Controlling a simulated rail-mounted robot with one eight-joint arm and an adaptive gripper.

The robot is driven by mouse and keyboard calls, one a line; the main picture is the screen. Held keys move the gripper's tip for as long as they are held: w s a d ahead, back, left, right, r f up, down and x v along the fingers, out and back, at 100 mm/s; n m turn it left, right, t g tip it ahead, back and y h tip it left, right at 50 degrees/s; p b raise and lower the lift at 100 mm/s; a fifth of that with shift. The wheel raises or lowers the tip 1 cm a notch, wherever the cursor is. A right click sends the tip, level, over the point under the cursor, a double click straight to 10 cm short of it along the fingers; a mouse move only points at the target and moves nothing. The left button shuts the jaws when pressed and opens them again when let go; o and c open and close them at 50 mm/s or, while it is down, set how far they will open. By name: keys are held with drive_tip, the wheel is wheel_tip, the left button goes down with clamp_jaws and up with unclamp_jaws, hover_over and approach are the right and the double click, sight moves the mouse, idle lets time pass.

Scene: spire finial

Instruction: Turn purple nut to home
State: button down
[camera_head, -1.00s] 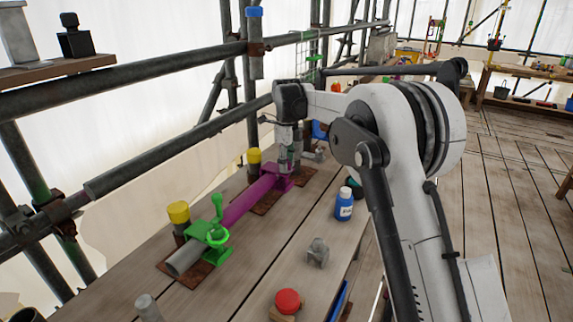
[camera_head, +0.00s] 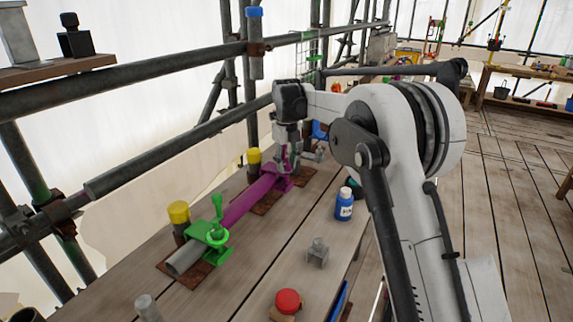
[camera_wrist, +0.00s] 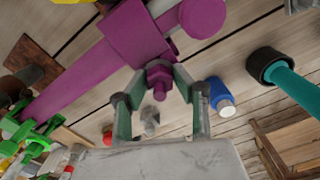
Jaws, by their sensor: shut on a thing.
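The purple nut (camera_wrist: 158,79) sits on a purple clamp (camera_wrist: 137,32) around a purple tube (camera_wrist: 75,78). My gripper (camera_wrist: 158,72) is shut on the nut, with one finger on each side of it in the wrist view. In the head view my gripper (camera_head: 287,160) reaches down at the far end of the purple tube (camera_head: 250,198), beside the purple clamp base (camera_head: 283,184). The nut itself is hidden there behind my gripper.
A green clamp (camera_head: 209,236) holds the tube's near end. Yellow-capped posts (camera_head: 178,211) stand beside the tube. A blue bottle (camera_head: 344,204), a grey fitting (camera_head: 317,253) and a red knob (camera_head: 288,300) stand on the bench right of it. Scaffold pipes (camera_head: 150,67) run along the left.

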idle(0.3)
drive_tip(key=c, duration=1.4)
unclamp_jaws()
drive_tip(key=shift+r, duration=0.1)
wheel_tip(320, 180, up, 12)
drive_tip(key=shift+f, duration=0.1)
drive_tip(key=shift+d, duration=0.1)
